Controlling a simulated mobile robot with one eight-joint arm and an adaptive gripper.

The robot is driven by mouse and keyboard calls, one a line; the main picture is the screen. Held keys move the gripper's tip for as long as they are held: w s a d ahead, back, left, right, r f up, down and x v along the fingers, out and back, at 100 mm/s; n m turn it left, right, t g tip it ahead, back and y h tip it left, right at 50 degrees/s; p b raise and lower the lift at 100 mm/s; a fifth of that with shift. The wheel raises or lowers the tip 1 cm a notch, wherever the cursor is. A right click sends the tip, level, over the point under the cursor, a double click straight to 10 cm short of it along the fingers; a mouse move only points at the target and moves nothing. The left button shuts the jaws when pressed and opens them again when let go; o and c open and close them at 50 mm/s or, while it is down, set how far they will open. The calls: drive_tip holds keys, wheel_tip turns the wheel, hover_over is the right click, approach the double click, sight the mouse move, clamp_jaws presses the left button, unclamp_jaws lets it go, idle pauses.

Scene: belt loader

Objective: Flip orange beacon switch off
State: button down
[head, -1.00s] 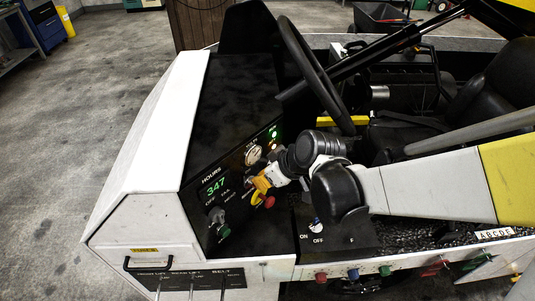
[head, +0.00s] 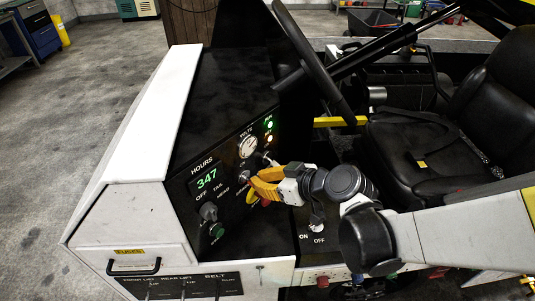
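The dark dash panel (head: 232,222) of the loader carries several small switches. A small metal toggle (head: 244,177) sits on it just left of my gripper (head: 253,184). I cannot read a beacon label, so I cannot tell which switch is the orange beacon one. Another switch (head: 317,221), marked ON and OFF, is at the lower right of my gripper. My gripper's yellow fingers point left at the panel, close to the toggle. Whether they touch it, and how far apart they are, is unclear. A red knob (head: 265,202) is partly hidden behind the fingers.
The steering wheel (head: 313,65) and its column rise above my gripper. An hours display (head: 207,179) reads 347, with a dark knob (head: 208,211) below it. A round gauge (head: 248,147) and lit green and amber lamps (head: 269,131) are above. The black seat (head: 450,145) is at right.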

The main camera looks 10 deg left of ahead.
drive_tip(key=shift+r, duration=0.2)
drive_tip(key=shift+r+p, duration=0.6)
drive_tip(key=shift+p, duration=0.1)
